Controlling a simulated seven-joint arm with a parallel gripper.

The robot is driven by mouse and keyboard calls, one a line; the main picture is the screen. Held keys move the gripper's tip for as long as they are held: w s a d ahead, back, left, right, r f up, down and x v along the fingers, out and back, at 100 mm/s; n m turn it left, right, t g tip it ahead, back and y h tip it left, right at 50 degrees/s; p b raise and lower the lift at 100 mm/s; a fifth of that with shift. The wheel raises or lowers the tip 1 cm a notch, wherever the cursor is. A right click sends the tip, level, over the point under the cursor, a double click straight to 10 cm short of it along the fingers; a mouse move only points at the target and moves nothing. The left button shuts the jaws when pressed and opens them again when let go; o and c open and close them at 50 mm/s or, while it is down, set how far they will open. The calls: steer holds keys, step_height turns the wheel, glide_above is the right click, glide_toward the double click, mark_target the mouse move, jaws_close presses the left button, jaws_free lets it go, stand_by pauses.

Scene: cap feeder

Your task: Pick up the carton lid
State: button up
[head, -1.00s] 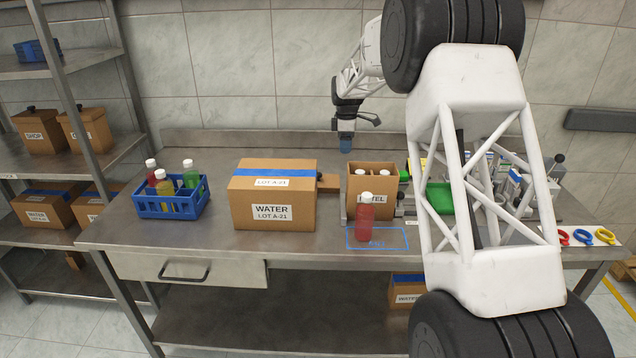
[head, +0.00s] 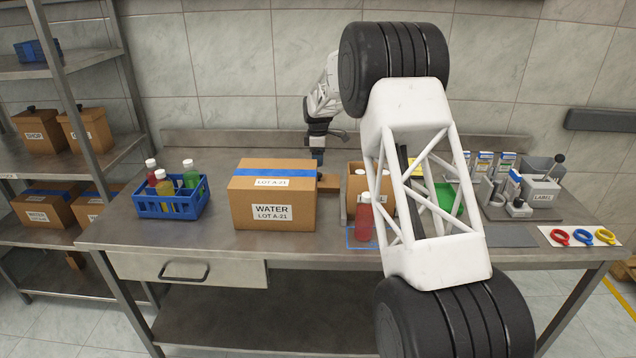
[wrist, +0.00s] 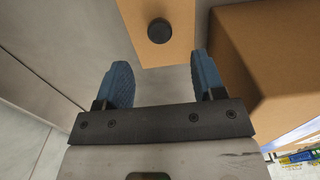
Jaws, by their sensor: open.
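The carton lid (head: 329,182) is a flat brown piece behind the right end of the WATER carton, partly hidden by it. In the wrist view the lid (wrist: 168,9) shows a round black knob (wrist: 159,31) near its edge. My gripper (head: 318,157) points down above the lid. In the wrist view its blue fingers (wrist: 160,75) are apart with nothing between them, and the knob shows just beyond the gap. I cannot tell how far the fingertips are above the lid.
The taped WATER carton (head: 272,205) stands at the lid's left. An open carton (head: 357,182) and a red bottle (head: 364,219) stand to the right, partly behind my arm. A blue crate (head: 170,205) of bottles is farther left. A brown box (wrist: 255,60) is close beside my right finger.

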steer(key=shift+f, duration=1.3)
steer(key=shift+f, duration=2.6)
steer(key=c, duration=1)
